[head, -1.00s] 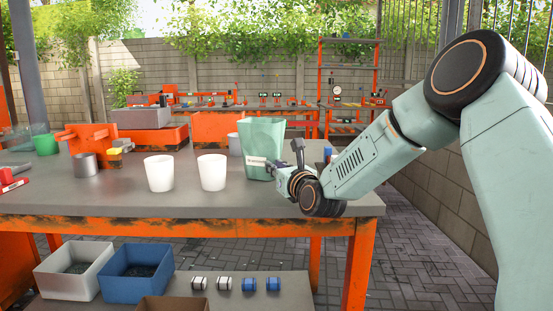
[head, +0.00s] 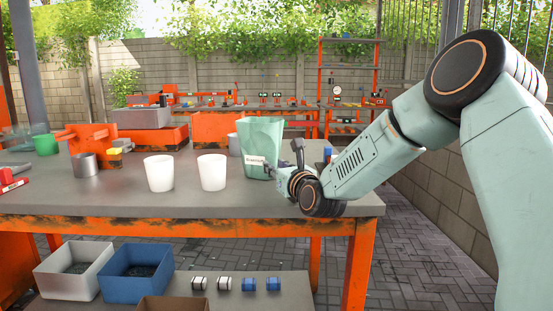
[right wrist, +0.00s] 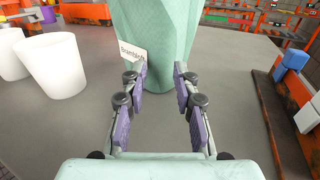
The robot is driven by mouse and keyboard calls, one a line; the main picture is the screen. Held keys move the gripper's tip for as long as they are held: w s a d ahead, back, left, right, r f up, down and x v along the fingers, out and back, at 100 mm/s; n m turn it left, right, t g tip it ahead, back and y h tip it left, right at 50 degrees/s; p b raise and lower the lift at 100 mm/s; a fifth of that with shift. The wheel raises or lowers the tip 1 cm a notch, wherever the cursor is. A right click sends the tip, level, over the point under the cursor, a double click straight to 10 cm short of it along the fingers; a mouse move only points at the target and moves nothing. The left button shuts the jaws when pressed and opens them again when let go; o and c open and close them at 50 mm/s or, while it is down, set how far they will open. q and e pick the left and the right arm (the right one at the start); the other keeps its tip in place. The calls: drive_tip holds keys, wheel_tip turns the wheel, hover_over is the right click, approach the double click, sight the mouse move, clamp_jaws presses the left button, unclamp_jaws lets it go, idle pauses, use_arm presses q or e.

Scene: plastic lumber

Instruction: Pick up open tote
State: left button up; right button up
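The open tote (head: 262,138) is a pale green, upright bag-like container with a white label, standing on the grey workbench (head: 225,204). Its open top shows in the head view. In the right wrist view the tote (right wrist: 160,45) stands straight ahead, with its label beside the left fingertip. My right gripper (right wrist: 160,70) is open and low over the bench, its two purple-padded fingers pointing at the lower part of the tote. Nothing is held between them, and I cannot tell if a fingertip touches it. In the head view the right gripper (head: 276,171) is at the tote's right side. My left gripper is not in view.
Two white cups (head: 159,173) (head: 212,172) stand left of the tote. A grey metal cup (head: 84,164) and a green cup (head: 46,145) are farther left. A blue block (right wrist: 296,59) lies to the right. The front of the bench is clear.

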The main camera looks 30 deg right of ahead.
drive_tip(key=o, duration=1.4)
drive_tip(key=shift+s, duration=0.1)
